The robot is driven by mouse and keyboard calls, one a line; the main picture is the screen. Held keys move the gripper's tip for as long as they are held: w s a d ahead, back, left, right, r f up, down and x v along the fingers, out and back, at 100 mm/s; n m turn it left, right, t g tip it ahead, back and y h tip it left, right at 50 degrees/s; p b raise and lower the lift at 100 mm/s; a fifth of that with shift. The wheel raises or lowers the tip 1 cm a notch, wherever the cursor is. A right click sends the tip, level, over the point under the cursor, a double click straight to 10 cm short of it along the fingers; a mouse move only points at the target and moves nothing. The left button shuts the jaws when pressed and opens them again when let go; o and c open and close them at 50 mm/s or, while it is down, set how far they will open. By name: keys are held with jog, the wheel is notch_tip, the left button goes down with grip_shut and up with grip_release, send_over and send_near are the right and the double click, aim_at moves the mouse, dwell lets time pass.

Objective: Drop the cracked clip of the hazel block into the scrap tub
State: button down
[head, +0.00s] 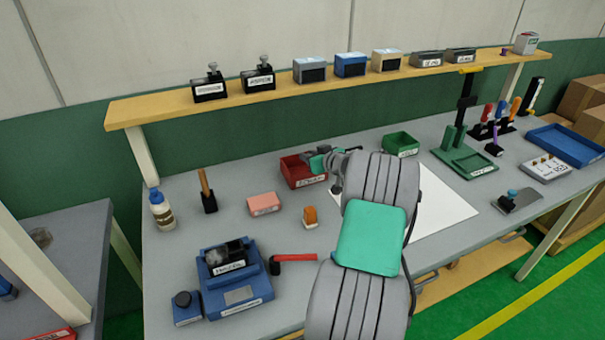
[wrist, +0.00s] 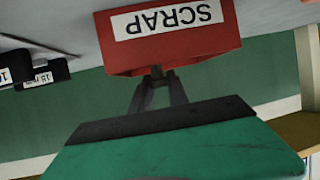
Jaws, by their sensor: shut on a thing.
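The red scrap tub (head: 292,171) stands on the bench. In the wrist view the scrap tub (wrist: 190,55) appears upside down, with its SCRAP label readable. My gripper (head: 307,156) is at the tub's rim in the head view. In the wrist view my gripper's dark fingers (wrist: 165,77) come together at the rim. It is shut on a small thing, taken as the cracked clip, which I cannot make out. A black block (head: 225,252) sits in a blue fixture (head: 240,292) at the front left; its label looks like HAZEL but is blurred.
A green bin (head: 400,144) stands right of the tub. A pink box (head: 264,204) and an orange piece (head: 310,215) lie in front of it. A red-handled tool (head: 295,257) lies beside the fixture. Several blocks line the shelf (head: 330,88) behind.

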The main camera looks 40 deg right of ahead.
jog(key=c, duration=1.2)
grip_release()
jog(key=b+v, duration=0.1)
jog(key=v, duration=0.7)
